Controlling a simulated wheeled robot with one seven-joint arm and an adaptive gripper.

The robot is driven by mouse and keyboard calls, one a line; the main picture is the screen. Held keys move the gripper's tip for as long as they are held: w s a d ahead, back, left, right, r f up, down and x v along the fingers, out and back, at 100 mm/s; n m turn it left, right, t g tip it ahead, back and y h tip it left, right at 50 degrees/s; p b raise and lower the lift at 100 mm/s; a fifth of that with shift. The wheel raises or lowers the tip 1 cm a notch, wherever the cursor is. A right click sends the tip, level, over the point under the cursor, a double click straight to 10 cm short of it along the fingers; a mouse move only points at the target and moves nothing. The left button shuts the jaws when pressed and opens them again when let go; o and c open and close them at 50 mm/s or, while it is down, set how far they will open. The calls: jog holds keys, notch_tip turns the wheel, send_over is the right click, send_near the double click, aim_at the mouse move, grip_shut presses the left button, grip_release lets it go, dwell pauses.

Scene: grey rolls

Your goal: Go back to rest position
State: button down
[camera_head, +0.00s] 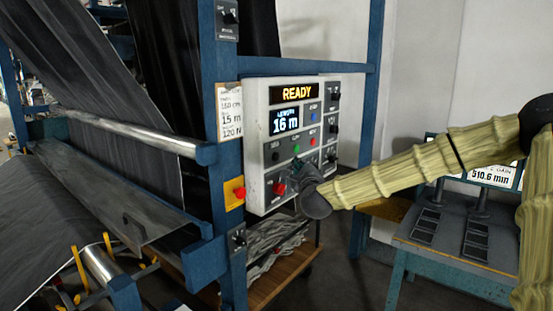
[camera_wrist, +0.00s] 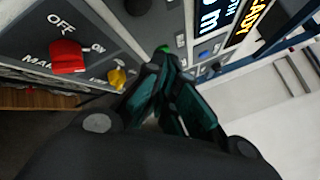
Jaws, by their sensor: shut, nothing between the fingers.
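My gripper (camera_head: 303,168) is at the end of my yellow-sleeved arm, in front of the lower part of a control panel (camera_head: 256,150). In the wrist view its dark teal fingers (camera_wrist: 163,56) come together at the tips with nothing between them. The fingertips appear close to the panel face; I cannot tell whether they touch it. The panel shows READY on an amber display (camera_head: 294,94) and LENGTH 16 m on a blue-lit screen (camera_head: 285,120).
A blue machine frame (camera_head: 226,180) with dark fabric (camera_head: 70,60) and a metal roller (camera_head: 130,130) stands left. A red stop button on a yellow plate (camera_head: 235,194) is on its post.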

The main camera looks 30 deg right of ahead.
dwell(0.4)
jog(key=s+a+f+n+g+y, duration=0.1)
jog(key=a+f+n+y, duration=0.1)
jog(key=a+f+n, duration=0.6)
jog(key=s+a+f+n+g+y, duration=0.1)
jog(key=a+f+g+y, duration=0.2)
jog(key=f, duration=0.9)
jog(key=s+a+f+n+g+y, duration=0.15)
jog(key=s+a+f+n, duration=0.3)
jog(key=f, duration=0.55)
jog(key=s+a+f+n+g+y, duration=0.1)
jog(key=s+a+f+n+g, duration=0.1)
jog(key=s+a+f+n, duration=0.5)
jog(key=s+a+f+n+g, duration=0.2)
jog(key=s+f, duration=0.6)
jog(key=s, duration=0.1)
jog(key=s+a+f+n+g, duration=0.2)
jog(key=s+a+f+g, duration=0.1)
jog(key=s+f, duration=0.55)
jog(key=s+a+f+n+g, duration=0.1)
jog(key=s+f+n+g, duration=0.1)
jog(key=s, duration=0.8)
jog(key=s+a+f+n+g, duration=0.1)
jog(key=s+f+n+g, duration=0.2)
jog(key=s, duration=0.7)
jog(key=shift+f+n, duration=0.45)
jog(key=shift+f, duration=0.4)
jog(key=shift+w, duration=0.15)
